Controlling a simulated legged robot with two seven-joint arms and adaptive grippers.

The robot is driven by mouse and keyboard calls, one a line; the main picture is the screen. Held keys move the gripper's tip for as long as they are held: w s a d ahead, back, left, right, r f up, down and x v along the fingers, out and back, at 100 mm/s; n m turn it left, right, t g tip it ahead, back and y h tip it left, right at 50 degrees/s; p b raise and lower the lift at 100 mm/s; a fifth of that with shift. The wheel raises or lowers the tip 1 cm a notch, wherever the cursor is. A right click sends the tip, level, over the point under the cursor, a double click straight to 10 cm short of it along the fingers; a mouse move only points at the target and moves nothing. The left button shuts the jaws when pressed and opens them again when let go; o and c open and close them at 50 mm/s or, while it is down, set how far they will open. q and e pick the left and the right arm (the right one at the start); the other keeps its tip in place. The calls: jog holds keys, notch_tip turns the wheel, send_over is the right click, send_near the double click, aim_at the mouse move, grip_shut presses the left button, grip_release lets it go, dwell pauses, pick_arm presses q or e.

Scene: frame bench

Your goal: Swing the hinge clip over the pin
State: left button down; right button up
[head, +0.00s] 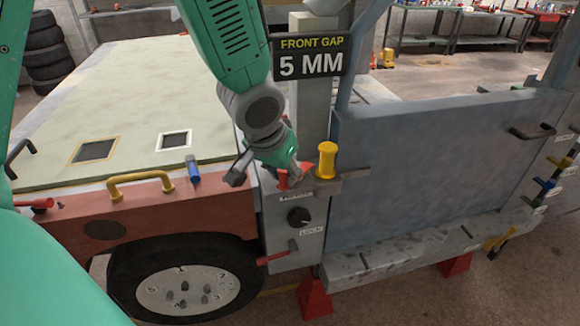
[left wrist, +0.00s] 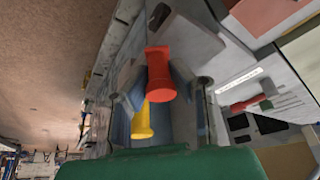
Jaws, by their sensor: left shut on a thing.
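My left gripper (head: 272,170) reaches down from the top of the head view to the post beside the blue-grey door panel. It is shut on a red piece (head: 283,180), which looks like the hinge clip. In the left wrist view the red piece (left wrist: 160,75) sits between the two grey fingers. A yellow flanged pin (head: 326,160) stands upright on the post's ledge, just right of the gripper; it also shows in the left wrist view (left wrist: 142,121), close by and apart from the red piece. The gripper partly hides the clip's mount. My right gripper is not in view.
A black knob (head: 298,216) and a red lever (head: 277,254) sit below on the post. The door panel (head: 420,150) fills the right. A sign (head: 311,57) stands above. A blue peg (head: 193,170) and yellow handle (head: 141,184) lie left on the red fender.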

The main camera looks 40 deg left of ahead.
pick_arm(q)
jog(key=m+p, duration=0.1)
jog(key=a+m+h+p, duration=0.1)
jog(key=m+p, duration=0.1)
jog(key=a+m+h+p, duration=0.1)
jog(key=m+p, duration=0.1)
jog(key=shift+w+a+r, duration=0.1)
jog(key=shift+w+r, duration=0.05)
jog(key=shift+w, duration=0.15)
jog(key=shift+w+a+f+m+g+h+p, duration=0.2)
jog(key=shift+a+m+g+h+p, duration=0.15)
jog(key=shift+m+p, duration=0.75)
jog(key=c, duration=1.3)
grip_release()
jog(key=shift+w+f, duration=0.1)
